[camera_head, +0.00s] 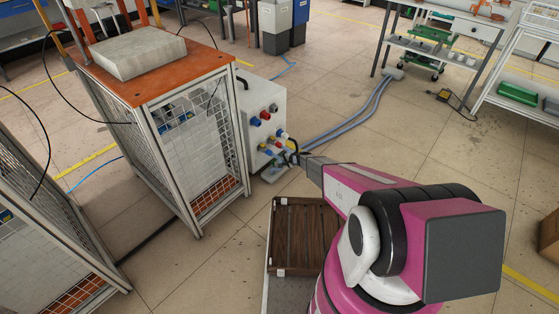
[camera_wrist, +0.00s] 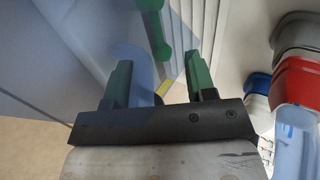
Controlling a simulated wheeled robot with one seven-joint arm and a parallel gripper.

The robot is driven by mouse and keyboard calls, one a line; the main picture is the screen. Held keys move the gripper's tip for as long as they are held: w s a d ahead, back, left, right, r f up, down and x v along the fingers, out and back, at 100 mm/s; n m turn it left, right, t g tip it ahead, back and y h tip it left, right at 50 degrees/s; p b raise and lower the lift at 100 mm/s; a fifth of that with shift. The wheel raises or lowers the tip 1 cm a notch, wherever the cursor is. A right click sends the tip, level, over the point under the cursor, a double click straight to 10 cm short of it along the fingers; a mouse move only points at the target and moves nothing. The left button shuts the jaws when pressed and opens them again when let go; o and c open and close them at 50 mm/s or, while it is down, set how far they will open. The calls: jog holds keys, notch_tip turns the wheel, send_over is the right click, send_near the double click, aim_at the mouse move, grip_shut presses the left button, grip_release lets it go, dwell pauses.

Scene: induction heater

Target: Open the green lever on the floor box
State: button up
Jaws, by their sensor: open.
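The floor box (camera_head: 264,98) is a light grey box on the floor beside a wire-mesh cage, with coloured sockets on its front. My gripper (camera_head: 291,158) is at the lower part of that front. In the wrist view, my gripper (camera_wrist: 160,85) has two green fingers spread apart with nothing held between them. A green lever (camera_wrist: 156,30) shows at the top of the wrist view, beyond the gap between the fingertips. Contact with it cannot be told. In the head view I cannot make out the lever; my gripper and the cables cover that area.
A red connector (camera_wrist: 300,80) and a blue one stand close to the right of my gripper. The mesh cage (camera_head: 190,130) with an orange top stands left of the box. A brown slatted crate (camera_head: 300,235) lies in front. Blue-grey hoses (camera_head: 350,118) cross the floor behind.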

jog(key=shift+x, duration=1.9)
grip_shut()
